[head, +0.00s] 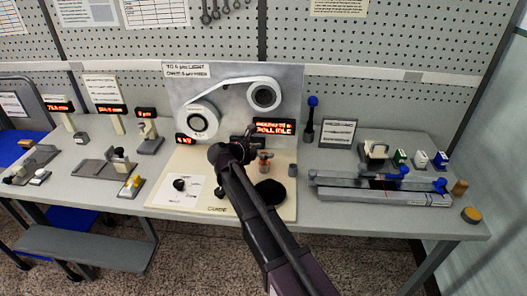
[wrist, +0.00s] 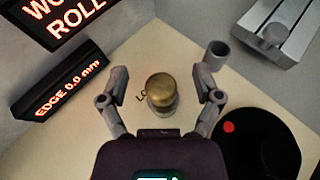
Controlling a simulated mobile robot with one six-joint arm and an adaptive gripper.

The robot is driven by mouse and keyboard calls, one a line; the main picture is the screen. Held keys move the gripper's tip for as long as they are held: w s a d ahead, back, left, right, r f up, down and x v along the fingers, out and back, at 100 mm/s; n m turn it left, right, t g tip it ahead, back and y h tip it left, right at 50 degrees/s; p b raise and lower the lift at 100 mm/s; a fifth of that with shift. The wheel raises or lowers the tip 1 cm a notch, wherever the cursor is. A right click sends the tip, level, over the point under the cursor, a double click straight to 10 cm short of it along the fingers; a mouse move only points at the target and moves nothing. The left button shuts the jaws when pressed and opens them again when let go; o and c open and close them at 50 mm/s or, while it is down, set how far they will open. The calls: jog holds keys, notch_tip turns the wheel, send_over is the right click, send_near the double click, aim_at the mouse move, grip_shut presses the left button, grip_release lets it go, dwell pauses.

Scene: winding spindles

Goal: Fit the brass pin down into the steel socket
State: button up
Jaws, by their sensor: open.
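The brass pin (wrist: 160,88) has a rounded, knob-like top and stands upright on the pale board, seen from above in the wrist view. My gripper (wrist: 162,78) is open, with one finger on each side of the pin and a visible gap on both sides. A small grey hollow cylinder (wrist: 216,53), which looks like the steel socket, stands just beyond the right finger, partly hidden by it. In the head view my gripper (head: 250,156) is over the board in front of the lit signs, and the pin cannot be made out clearly there.
A black disc (wrist: 258,143) with a red dot lies to the right of the gripper. A lit edge readout (wrist: 62,86) stands close on the left. A grey rail (head: 385,182) lies right of the board (head: 215,211). The board's front left holds a white card (head: 181,190).

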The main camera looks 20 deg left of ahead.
jog(key=shift+d+r+p, duration=0.1)
jog(key=shift+r+p, duration=3.5)
jog(key=shift+r, duration=0.3)
jog(key=shift+d+f, duration=0.1)
jog(key=shift+f, duration=0.1)
jog(key=shift+f, duration=0.1)
